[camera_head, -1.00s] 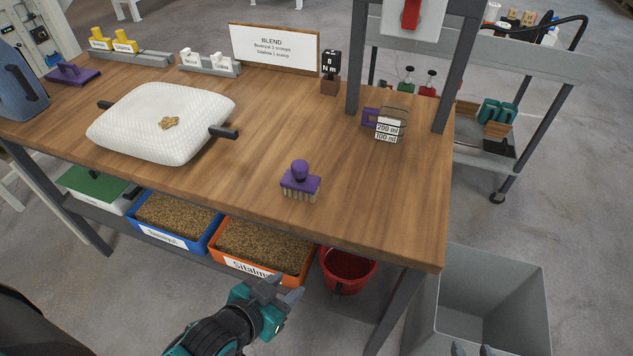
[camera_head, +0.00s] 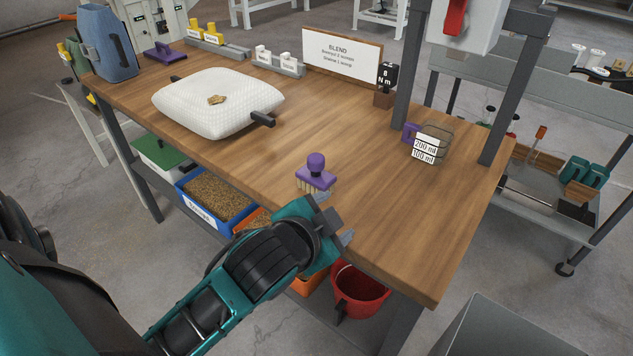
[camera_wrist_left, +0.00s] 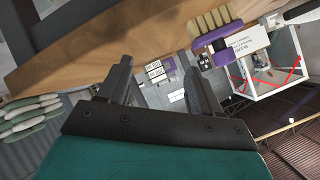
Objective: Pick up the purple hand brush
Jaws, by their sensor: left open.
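The purple hand brush (camera_head: 316,174) stands on the wooden workbench (camera_head: 390,225) near its front edge, knob up and pale bristles down. My left gripper (camera_head: 336,220) is just in front of the brush at the bench edge, apart from it, and hides part of the bench front. In the left wrist view the brush (camera_wrist_left: 216,30) shows at the upper right, beyond the open, empty fingers of the left gripper (camera_wrist_left: 157,78). My right gripper does not show.
A white sack (camera_head: 218,103) lies left of the brush. A clear measuring jug (camera_head: 430,143) with a purple handle stands to the right by a grey post. A red bucket (camera_head: 360,290) and bins of grain (camera_head: 215,197) are below the bench. Bench around the brush is clear.

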